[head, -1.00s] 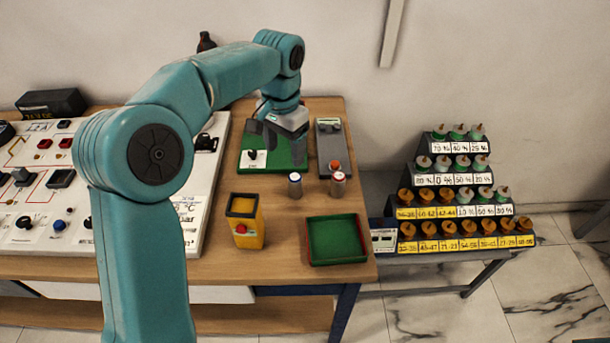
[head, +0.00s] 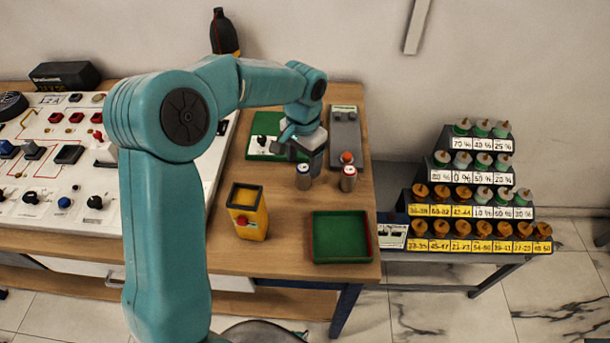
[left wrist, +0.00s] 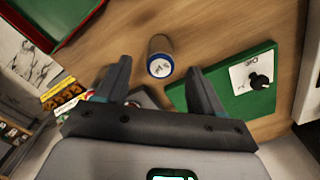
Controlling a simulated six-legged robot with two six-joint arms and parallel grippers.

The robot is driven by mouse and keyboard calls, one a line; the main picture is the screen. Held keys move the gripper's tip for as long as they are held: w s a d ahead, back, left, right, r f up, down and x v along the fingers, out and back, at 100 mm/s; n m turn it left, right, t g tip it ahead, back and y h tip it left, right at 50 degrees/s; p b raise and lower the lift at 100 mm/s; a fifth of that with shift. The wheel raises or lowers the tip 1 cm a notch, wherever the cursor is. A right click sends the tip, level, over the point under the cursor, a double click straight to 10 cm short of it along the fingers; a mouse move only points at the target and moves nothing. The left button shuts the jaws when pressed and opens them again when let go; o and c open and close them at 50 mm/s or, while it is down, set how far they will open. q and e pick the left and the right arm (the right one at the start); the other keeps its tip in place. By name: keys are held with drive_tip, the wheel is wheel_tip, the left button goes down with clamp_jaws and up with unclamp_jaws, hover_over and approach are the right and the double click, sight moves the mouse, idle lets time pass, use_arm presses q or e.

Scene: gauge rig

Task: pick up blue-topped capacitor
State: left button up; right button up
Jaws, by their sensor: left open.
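My left gripper (head: 303,158) is open and empty, pointing down just behind and above the capacitor in the head view. In the left wrist view my gripper's two fingers (left wrist: 158,78) are spread wide. I see no contact with the capacitor. My right gripper is not in view.
A red-topped capacitor (head: 348,180) stands close on the right. A tiered rack (head: 470,215) stands at the right.

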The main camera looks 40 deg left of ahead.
sight(303, 169)
use_arm(q)
drive_tip(key=shift+a+f, duration=0.15)
drive_tip(key=shift+f, duration=0.55)
wheel_tip(303, 169, down, 5)
drive_tip(key=shift+r+p, duration=0.1)
drive_tip(key=shift+p, duration=0.35)
drive_tip(key=shift+s+r, duration=0.1)
drive_tip(key=shift+c, duration=0.4)
drive_tip(key=c, duration=1.1)
drive_tip(key=shift+o, duration=0.2)
wheel_tip(303, 169, up, 20)
drive_tip(key=shift+d, duration=0.2)
